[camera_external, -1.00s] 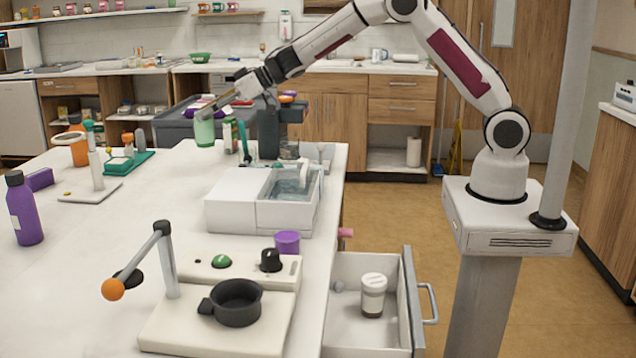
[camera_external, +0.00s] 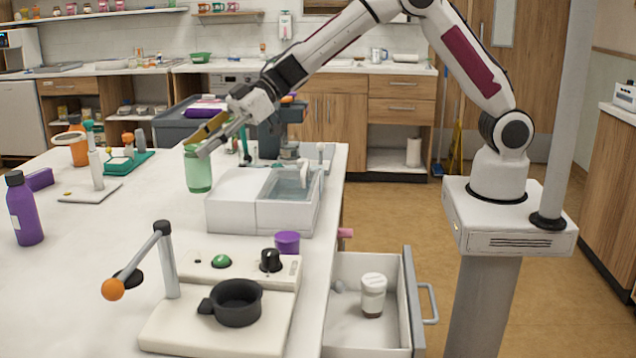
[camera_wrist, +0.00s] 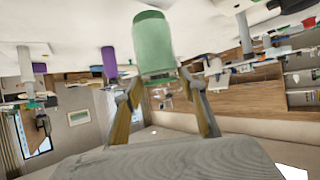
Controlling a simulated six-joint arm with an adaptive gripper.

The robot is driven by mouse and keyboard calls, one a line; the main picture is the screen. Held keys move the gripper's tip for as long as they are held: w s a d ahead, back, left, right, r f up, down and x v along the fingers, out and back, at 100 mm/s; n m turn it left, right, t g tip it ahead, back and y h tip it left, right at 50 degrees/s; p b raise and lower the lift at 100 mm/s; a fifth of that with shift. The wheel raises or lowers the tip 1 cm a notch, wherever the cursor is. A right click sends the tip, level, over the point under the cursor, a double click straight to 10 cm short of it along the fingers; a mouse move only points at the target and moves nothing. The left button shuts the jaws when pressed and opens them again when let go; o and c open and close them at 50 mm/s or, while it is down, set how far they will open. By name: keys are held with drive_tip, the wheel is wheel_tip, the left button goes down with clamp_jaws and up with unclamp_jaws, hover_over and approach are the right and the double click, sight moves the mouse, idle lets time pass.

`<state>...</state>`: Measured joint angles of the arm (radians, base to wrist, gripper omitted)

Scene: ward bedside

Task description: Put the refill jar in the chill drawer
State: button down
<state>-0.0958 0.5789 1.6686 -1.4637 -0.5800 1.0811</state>
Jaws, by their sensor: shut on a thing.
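The refill jar (camera_external: 198,173) is a translucent green cylinder, seen upright left of the white glass-topped box. My gripper (camera_external: 202,143) is shut on its upper end. In the wrist view the jar (camera_wrist: 153,45) appears inverted, its near end between the fingertips of my gripper (camera_wrist: 163,88). Its height above the table cannot be told exactly. An open drawer (camera_external: 347,337) sticks out from the table's right side, at the front, and looks like the chill drawer.
The white box (camera_external: 233,203) with a glass-topped section stands between my gripper and the drawer. Nearer are a purple cup (camera_external: 287,242) and a device with a dark pot (camera_external: 237,303) and an upright jointed arm (camera_external: 168,262). A purple bottle (camera_external: 25,210) stands left; the table's middle left is clear.

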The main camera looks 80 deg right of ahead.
drive_tip(key=s+a+f+n+g+y, duration=0.15)
drive_tip(key=s+a+n+g, duration=0.25)
drive_tip(key=s+a, duration=0.9)
drive_tip(key=s+a+n+g+y, duration=0.2)
drive_tip(key=s+a+n+g, duration=0.2)
drive_tip(key=s+a, duration=0.9)
drive_tip(key=s+d+f, duration=0.5)
drive_tip(key=s+f, duration=0.1)
drive_tip(key=f, duration=0.3)
drive_tip(key=s+d+f, duration=0.4)
drive_tip(key=s+f, duration=0.2)
drive_tip(key=f, duration=0.3)
drive_tip(key=shift+d, duration=0.35)
drive_tip(key=shift+f, duration=0.25)
drive_tip(key=shift+f, duration=2.75)
drive_tip(key=shift+f, duration=2.05)
